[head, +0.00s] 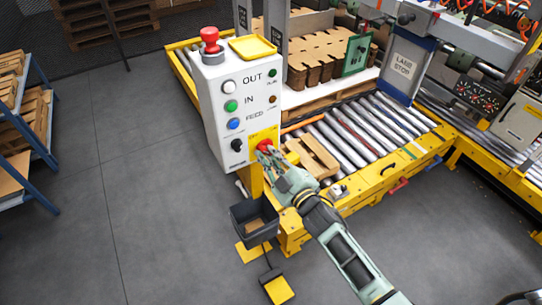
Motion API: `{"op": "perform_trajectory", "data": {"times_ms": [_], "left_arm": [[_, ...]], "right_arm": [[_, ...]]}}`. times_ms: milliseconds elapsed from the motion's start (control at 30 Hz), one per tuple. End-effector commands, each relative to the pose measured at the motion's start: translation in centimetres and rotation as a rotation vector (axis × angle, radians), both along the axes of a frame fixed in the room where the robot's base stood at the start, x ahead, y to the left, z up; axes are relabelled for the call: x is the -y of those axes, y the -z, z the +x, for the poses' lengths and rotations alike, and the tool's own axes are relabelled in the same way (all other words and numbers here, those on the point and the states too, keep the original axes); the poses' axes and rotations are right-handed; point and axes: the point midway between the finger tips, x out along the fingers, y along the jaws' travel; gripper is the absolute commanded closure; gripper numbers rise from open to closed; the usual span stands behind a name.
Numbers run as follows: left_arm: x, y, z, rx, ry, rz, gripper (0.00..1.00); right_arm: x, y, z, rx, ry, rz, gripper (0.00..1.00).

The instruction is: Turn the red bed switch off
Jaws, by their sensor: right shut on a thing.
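The red bed switch (264,145) sits on a yellow plate at the lower right of the white control box's (207,105) front face. My right gripper (264,153) is at the switch, with its fingertips against the red knob and shut on it. The fingers hide part of the knob, so I cannot tell which way it is turned. My left gripper is not in view.
The box also carries a red mushroom button (210,38), white, green and blue buttons and a black knob (237,145). A roller conveyor (375,125) with a yellow frame stands behind. A dark bin (255,220) hangs below the box. Open floor lies left.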

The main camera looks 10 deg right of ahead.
Motion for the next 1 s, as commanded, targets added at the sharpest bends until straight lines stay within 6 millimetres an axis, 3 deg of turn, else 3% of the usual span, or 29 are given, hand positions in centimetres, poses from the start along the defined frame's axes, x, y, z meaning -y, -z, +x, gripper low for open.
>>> {"op": "perform_trajectory", "data": {"times_ms": [300, 333, 533, 833, 1000], "left_arm": [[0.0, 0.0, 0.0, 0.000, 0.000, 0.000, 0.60], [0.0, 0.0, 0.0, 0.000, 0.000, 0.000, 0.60], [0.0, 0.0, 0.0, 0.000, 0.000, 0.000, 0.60], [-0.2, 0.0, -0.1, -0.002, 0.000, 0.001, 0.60], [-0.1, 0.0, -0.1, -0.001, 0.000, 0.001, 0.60]], "right_arm": [[0.0, 0.0, 0.0, 0.001, 0.000, -0.007, 1.00], [0.0, 0.0, 0.0, 0.002, -0.001, -0.007, 0.85], [0.0, 0.0, 0.0, 0.001, -0.001, -0.005, 0.69], [0.0, 0.0, -0.1, 0.000, -0.001, -0.003, 0.69], [0.7, 0.2, -1.7, -0.001, 0.000, -0.005, 0.69]]}}
